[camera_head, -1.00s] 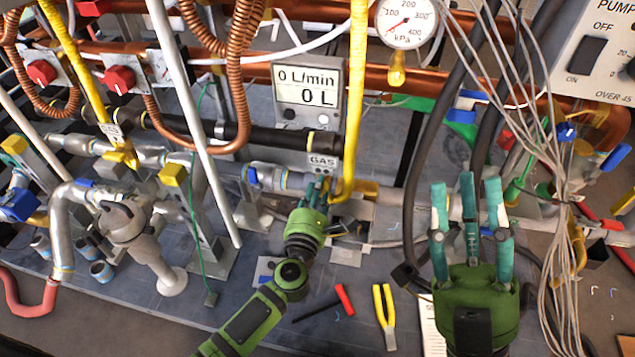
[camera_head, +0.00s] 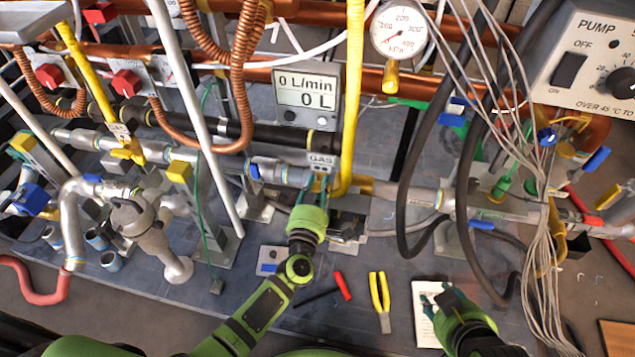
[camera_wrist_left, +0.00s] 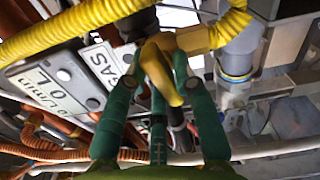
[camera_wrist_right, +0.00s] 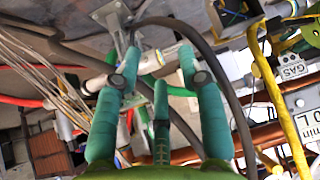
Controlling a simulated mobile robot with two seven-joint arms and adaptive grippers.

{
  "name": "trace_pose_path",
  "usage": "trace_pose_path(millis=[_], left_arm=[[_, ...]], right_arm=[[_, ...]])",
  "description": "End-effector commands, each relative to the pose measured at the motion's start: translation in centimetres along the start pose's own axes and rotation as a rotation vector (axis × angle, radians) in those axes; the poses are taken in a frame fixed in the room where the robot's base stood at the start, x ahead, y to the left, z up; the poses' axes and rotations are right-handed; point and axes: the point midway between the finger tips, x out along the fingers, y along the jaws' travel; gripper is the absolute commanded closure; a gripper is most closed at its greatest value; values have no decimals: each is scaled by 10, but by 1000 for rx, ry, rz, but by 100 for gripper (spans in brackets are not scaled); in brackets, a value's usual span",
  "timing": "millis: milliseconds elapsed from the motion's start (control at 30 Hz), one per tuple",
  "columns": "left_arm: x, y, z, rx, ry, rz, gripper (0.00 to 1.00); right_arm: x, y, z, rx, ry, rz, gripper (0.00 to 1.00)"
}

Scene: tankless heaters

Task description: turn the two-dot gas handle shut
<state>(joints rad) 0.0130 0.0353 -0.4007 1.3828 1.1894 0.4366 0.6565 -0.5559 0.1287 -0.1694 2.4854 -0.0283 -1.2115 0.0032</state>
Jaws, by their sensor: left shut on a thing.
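The gas handle (camera_wrist_left: 165,75) is yellow and sits on a yellow valve by the GAS label (camera_head: 321,160), which has dots under its lettering. In the left wrist view the handle lies between the fingers of my left gripper (camera_wrist_left: 160,95), which is shut on it. In the head view my left gripper (camera_head: 318,192) covers most of the handle, so its exact angle is hard to tell there. My right gripper (camera_head: 440,300) is low at the right, over a white sheet (camera_head: 426,325). In the right wrist view my right gripper (camera_wrist_right: 150,70) is open and empty.
A yellow gas hose (camera_head: 354,95) rises above the valve, beside the flow meter (camera_head: 306,97). Loose grey wires (camera_head: 545,250) and black hoses (camera_head: 462,200) hang at the right. A red-handled tool (camera_head: 342,286) and yellow pliers (camera_head: 380,298) lie on the base.

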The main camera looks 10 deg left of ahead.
Motion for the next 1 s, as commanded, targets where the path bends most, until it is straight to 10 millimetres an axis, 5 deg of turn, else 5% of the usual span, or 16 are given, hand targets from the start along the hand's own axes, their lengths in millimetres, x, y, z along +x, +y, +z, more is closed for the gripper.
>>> trace_pose_path(millis=[333, 867, 900, 933, 1000], left_arm=[[2, 4, 0, 133, 3, 8, 100], [2, 4, 0, 153, 3, 9, 100], [2, 4, 0, 153, 3, 9, 61], [2, 4, 0, 153, 3, 9, 52], [2, 3, 0, 152, 3, 8, 52]], right_arm=[[-14, 7, 54, 23, -265, 7, 60], [-17, 8, 63, 26, -306, 8, 60], [-17, 8, 63, 26, -306, 8, 60], [-17, 8, 63, 26, -306, 8, 60], [-17, 8, 63, 26, -306, 8, 60]])
